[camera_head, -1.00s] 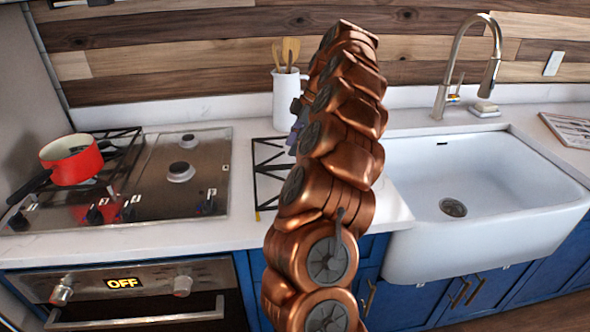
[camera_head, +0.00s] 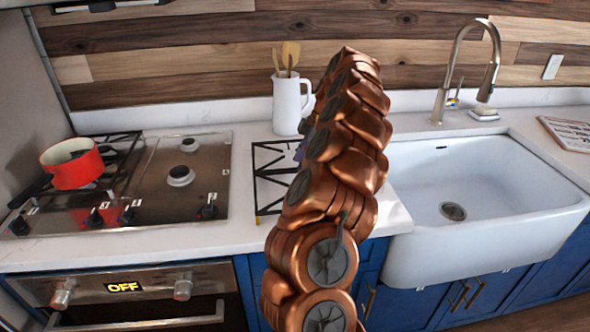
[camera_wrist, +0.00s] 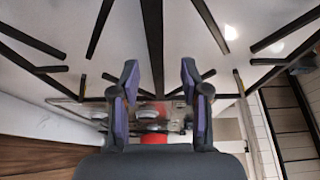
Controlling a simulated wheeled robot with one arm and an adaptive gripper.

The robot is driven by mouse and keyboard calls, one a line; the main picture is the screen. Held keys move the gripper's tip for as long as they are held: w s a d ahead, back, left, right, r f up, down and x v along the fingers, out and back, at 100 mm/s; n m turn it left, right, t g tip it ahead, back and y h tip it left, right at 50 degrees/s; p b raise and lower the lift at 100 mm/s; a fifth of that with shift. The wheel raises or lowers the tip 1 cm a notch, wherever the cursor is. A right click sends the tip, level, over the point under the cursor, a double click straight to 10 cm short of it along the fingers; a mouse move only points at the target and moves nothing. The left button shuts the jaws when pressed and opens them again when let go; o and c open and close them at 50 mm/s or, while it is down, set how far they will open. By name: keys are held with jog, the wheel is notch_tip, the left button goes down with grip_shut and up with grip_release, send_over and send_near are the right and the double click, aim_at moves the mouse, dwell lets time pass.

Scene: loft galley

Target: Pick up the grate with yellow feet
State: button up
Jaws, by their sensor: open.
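The black grate (camera_head: 256,180) lies on the white counter between the cooktop and the sink. A yellow foot (camera_head: 257,220) shows at its front left corner. My arm hides its right part. In the wrist view the dark grate bars (camera_wrist: 152,35) spread across the upper half. My gripper (camera_wrist: 160,76) is open, with its purple and dark fingers on either side of one bar. I cannot tell whether the fingers touch the grate. In the head view the gripper is mostly hidden behind my arm; only a purple bit shows over the grate.
A cooktop (camera_head: 150,200) with a red pot (camera_head: 72,165) stands to the left. A white pitcher (camera_head: 287,105) with wooden utensils stands behind the grate. A white sink (camera_head: 480,190) with a tall faucet (camera_head: 450,70) is to the right.

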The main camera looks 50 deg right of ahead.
aim_at(294, 169)
jog(key=shift+w+a+f+p, duration=0.3)
jog(key=shift+a+f, duration=0.05)
jog(key=shift+f, duration=0.25)
jog(key=shift+w+a+f+p, duration=0.25)
jog(key=shift+w+a+f, duration=0.05)
jog(key=shift+f, duration=0.3)
jog(key=shift+w+f, duration=0.15)
jog(key=shift+f, duration=0.4)
jog(key=shift+c, duration=0.2)
jog(key=shift+a, duration=0.1)
grip_shut()
